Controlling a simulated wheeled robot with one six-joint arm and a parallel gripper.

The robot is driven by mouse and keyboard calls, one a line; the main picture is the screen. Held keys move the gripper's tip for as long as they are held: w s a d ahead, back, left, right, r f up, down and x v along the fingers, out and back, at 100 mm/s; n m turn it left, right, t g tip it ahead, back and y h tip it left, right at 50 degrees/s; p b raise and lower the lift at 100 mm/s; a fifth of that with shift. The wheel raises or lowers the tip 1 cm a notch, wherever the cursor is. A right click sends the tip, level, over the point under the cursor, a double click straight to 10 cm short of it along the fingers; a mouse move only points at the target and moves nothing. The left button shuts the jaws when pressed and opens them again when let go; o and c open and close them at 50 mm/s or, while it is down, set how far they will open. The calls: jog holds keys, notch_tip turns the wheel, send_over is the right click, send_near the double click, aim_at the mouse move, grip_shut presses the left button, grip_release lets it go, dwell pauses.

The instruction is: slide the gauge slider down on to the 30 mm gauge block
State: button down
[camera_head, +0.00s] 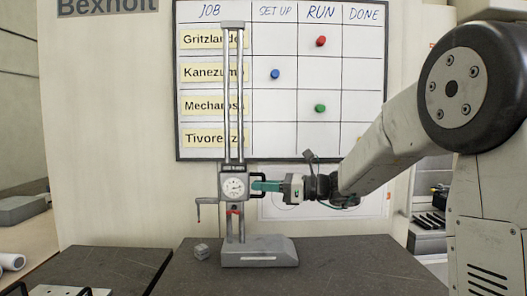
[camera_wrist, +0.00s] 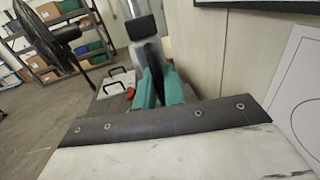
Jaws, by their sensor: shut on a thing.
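My gripper (camera_head: 256,186), with green fingers, comes from the right and is shut on the slider's black handle (camera_head: 263,178).
A small arm with a pointed end (camera_head: 203,203) sticks out left of the slider. The dark table top (camera_head: 350,265) is clear right of the base. A whiteboard (camera_head: 350,130) hangs behind the gauge. Shelves and a fan (camera_wrist: 48,40) stand far off in the wrist view.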

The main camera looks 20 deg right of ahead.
notch_tip(320, 180, down, 7)
jog(key=shift+f, duration=0.15)
dwell(0.4)
jog(key=c, duration=1.8)
grip_release()
jog(key=shift+c, duration=0.2)
jog(key=v, duration=0.8)
